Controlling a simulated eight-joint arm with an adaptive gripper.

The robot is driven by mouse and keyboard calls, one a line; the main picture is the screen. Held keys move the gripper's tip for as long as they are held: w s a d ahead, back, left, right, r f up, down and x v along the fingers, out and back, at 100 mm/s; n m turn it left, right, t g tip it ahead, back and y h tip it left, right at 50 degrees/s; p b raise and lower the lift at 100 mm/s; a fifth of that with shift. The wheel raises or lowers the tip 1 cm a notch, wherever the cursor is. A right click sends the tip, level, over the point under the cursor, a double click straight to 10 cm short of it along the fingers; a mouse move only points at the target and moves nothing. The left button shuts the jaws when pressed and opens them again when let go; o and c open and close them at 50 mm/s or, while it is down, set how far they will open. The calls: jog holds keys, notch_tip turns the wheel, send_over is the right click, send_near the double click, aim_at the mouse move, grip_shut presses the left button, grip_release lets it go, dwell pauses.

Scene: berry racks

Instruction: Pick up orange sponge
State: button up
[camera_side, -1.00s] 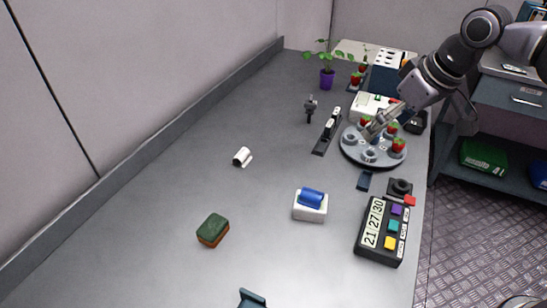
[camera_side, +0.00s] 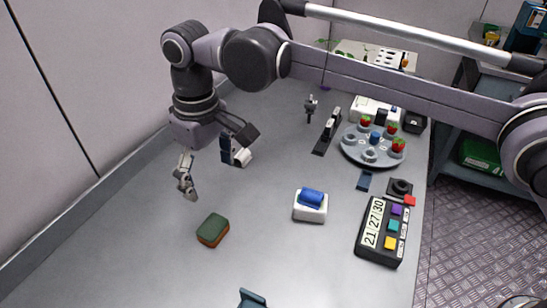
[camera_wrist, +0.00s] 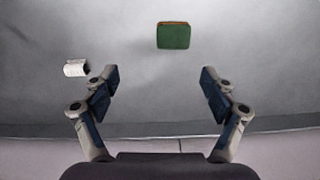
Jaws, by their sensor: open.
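The sponge (camera_side: 213,229) lies on the grey table in the side view, with a dark green top and an orange-brown lower layer. In the wrist view the sponge (camera_wrist: 173,36) shows its green face and a thin orange edge, ahead of the fingers and a little right of centre. My gripper (camera_side: 212,172) hangs above the table, up and behind the sponge in the side view, apart from it. In the wrist view my gripper (camera_wrist: 160,74) has its two fingers spread wide with nothing between them.
A small white roll (camera_wrist: 76,68) lies left of the fingers in the wrist view. A white block with a blue roll (camera_side: 311,205), a timer box (camera_side: 381,231) and a round berry rack (camera_side: 350,153) stand to the right. The table around the sponge is clear.

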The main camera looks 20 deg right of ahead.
aim_at(210, 225)
jog(key=shift+s+a+f, duration=0.2)
jog(key=shift+a+f, duration=0.15)
jog(key=shift+f, duration=1.7)
jog(key=shift+s+a+f, duration=0.25)
jog(key=shift+a+f, duration=0.15)
jog(key=shift+f, duration=1.6)
jog(key=shift+s+a+f, duration=0.2)
jog(key=shift+a+f, duration=0.15)
jog(key=shift+f, duration=1.7)
jog(key=shift+c, duration=0.3)
jog(key=c, duration=0.7)
